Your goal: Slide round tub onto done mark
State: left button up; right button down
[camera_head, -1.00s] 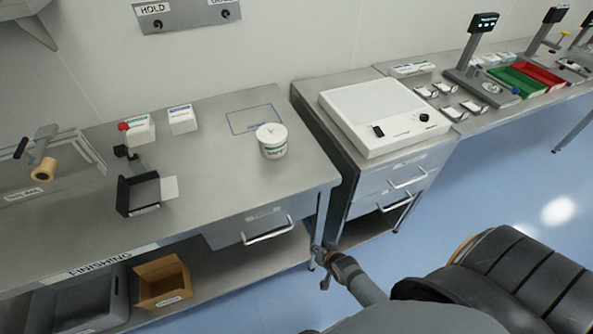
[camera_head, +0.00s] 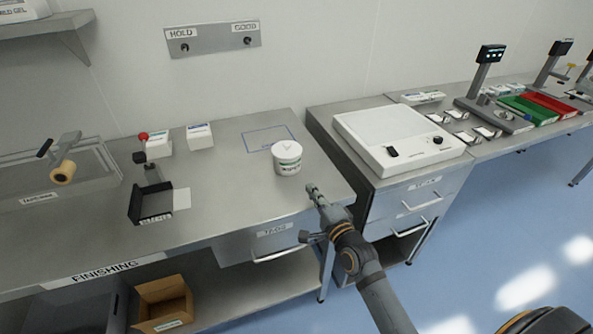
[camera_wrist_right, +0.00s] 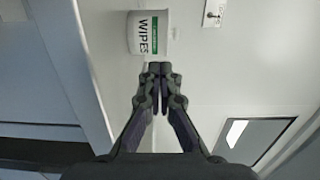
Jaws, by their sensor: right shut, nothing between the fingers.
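The round white tub (camera_head: 287,158) stands upright on the steel finishing table, near its right end. It also shows in the right wrist view (camera_wrist_right: 149,33), with a green band and the word WIPES. The done mark (camera_head: 270,140) is a blue outlined rectangle on the table, behind and slightly left of the tub; the tub stands in front of it. My right gripper (camera_head: 313,189) is shut and empty at the table's front right edge, in front of the tub, with a small gap seeming to remain. It also shows in the right wrist view (camera_wrist_right: 159,70). My left gripper is not in view.
Two white boxes (camera_head: 200,136), a black holder (camera_head: 152,205) and a tape unit (camera_head: 62,172) stand on the table's left part. A white flat-topped machine (camera_head: 398,138) stands to the right. A HOLD/GOOD panel (camera_head: 213,38) hangs on the wall.

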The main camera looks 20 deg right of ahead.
aim_at(292, 162)
jog(key=w, duration=0.7)
jog(key=w+a+b, duration=0.1)
jog(key=w, duration=0.3)
jog(key=shift+w+f, duration=0.1)
jog(key=shift+w, duration=0.1)
